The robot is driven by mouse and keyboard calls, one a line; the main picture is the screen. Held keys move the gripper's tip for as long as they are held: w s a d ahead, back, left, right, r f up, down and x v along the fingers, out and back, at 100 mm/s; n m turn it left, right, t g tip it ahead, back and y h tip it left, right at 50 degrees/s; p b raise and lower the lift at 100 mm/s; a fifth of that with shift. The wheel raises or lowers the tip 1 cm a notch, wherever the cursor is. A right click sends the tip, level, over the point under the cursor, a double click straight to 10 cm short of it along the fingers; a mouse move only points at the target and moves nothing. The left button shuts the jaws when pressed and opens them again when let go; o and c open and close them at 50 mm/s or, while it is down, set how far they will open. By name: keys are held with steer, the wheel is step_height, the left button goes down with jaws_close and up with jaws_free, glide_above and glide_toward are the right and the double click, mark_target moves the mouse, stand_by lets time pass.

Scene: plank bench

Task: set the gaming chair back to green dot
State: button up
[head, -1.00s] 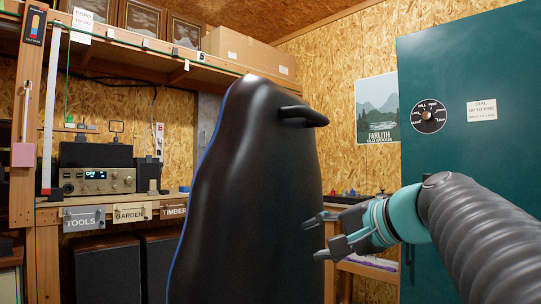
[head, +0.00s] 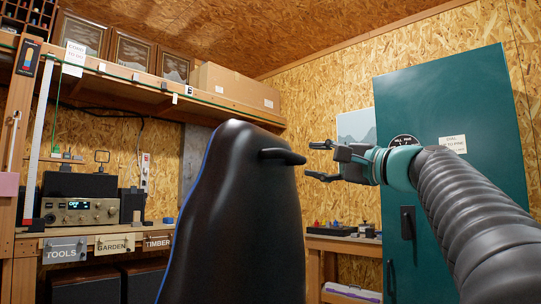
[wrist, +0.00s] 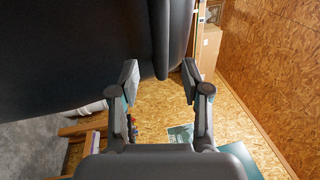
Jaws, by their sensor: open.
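The gaming chair (head: 225,225) shows as a tall black back with a blue edge on its left, left of centre in the head view. A short dark lever-like piece (head: 283,156) sticks out to the right near its top. My gripper (head: 316,161) is open and empty, just right of that piece and at about its height. In the wrist view the chair back (wrist: 70,50) fills the upper left, and the piece (wrist: 160,45) points in between the open fingertips (wrist: 160,78); contact cannot be told. No green dot is visible.
A teal cabinet (head: 480,110) with a partly hidden dial stands behind my arm at right. A low wooden bench (head: 345,243) with small items is behind the chair. A shelf with a cardboard box (head: 235,90) and a radio (head: 80,210) are at left.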

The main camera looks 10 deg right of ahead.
mark_target(297, 158)
steer(key=p+x, duration=0.1)
steer(key=x, duration=0.6)
steer(key=shift+w+r, duration=0.1)
steer(key=shift+w, duration=0.1)
jaws_close()
